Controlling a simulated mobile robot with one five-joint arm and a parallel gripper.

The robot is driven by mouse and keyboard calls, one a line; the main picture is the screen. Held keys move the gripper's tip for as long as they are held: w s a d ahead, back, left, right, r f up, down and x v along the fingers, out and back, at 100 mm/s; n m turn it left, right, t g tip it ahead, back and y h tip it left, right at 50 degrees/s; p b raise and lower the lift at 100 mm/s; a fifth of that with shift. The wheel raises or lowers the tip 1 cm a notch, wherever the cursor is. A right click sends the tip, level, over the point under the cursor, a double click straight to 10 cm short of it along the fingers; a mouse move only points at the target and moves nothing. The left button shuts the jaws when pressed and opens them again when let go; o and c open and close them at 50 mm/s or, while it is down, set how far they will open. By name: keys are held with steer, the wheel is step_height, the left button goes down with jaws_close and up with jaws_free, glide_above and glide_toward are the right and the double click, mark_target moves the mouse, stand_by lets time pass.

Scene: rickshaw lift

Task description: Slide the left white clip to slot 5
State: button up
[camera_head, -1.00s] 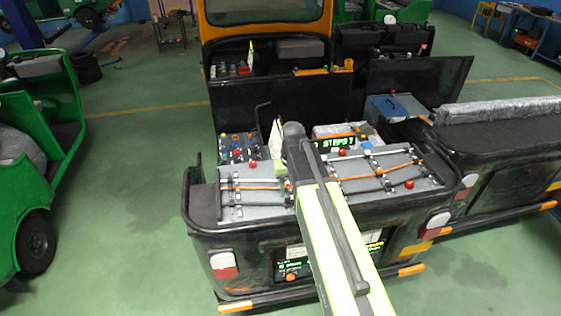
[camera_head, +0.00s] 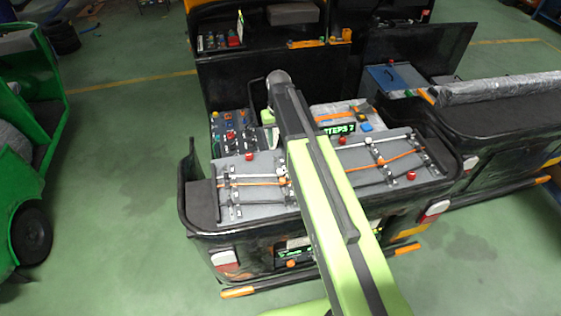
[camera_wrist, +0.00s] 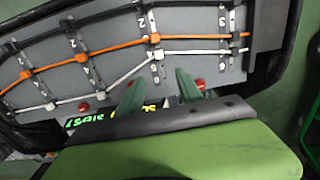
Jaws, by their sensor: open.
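My gripper (camera_wrist: 160,92) shows in the wrist view as two green fingers, apart and empty. They point at the near edge of a grey slotted panel (camera_wrist: 195,66). A white cable with a white clip (camera_wrist: 157,56) crosses one numbered slot strip just beyond the fingers, apart from them. Another white clip (camera_wrist: 50,105) sits farther left on the white cable. Orange clips (camera_wrist: 154,39) sit on the orange cable. In the head view, the left panel (camera_head: 262,205) and right panel (camera_head: 400,182) lie on the cart rear; my arm hides the space between them and my fingertips.
Red knobs (camera_wrist: 200,84) stand along the panel edge, one close to a finger. A lit display (camera_head: 337,129) reads "STEPS 7". A blue box (camera_head: 393,77) lies behind the right panel. A green vehicle (camera_head: 30,150) stands at left, with free floor between.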

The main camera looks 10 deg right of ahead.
steer(key=b, duration=1.8)
glide_toward(280, 171)
step_height(280, 171, down, 9)
steer(key=shift+w+r, duration=0.1)
steer(key=shift+r+p, duration=0.1)
steer(key=shift+p, duration=0.2)
jaws_close()
